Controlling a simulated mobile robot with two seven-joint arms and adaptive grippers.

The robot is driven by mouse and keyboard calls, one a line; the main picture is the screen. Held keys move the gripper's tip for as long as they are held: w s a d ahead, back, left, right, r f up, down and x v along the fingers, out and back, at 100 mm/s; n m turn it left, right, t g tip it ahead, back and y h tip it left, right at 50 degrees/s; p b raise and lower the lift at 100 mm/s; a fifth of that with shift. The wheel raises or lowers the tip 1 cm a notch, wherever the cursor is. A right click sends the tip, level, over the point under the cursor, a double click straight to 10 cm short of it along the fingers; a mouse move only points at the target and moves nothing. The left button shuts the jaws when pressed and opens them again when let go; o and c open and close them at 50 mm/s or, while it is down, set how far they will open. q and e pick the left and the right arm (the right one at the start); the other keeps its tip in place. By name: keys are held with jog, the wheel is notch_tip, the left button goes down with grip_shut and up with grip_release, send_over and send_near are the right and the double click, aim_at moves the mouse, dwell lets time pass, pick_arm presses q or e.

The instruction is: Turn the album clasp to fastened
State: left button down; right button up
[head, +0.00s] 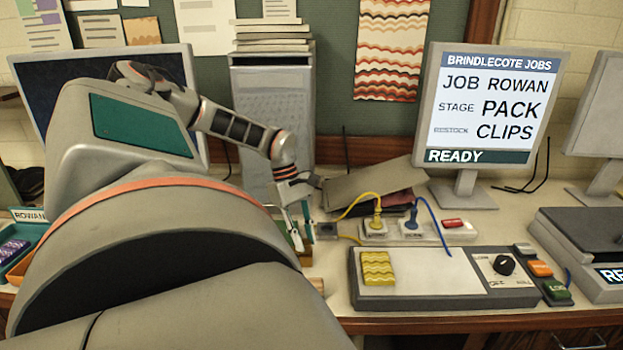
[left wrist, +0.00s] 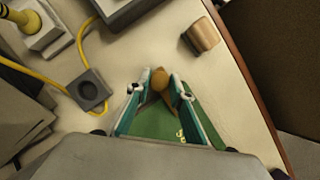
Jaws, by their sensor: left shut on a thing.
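The green album (left wrist: 200,120), with a scrap of gold lettering, lies under my left gripper in the left wrist view. Its clasp shows as a tan rounded knob (left wrist: 161,77) with a brown strip beside it. My left gripper (head: 303,240) reaches down to the table at the centre of the head view. In the left wrist view its two teal-lined fingers (left wrist: 161,86) stand on either side of the clasp and are shut on it. My palm hides much of the album. I cannot read whether the clasp is fastened. My right gripper is not in view.
A small brown block (left wrist: 203,34) lies near the table edge. A grey box with a round hole (left wrist: 91,91) and a yellow cord lie close by. The power strip (head: 440,232) has yellow and blue plugs. A grey console (head: 430,301) stands to the right.

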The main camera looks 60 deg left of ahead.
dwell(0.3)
pick_arm(q)
jog(key=c, duration=1.8)
grip_release()
jog(key=v, duration=1.2)
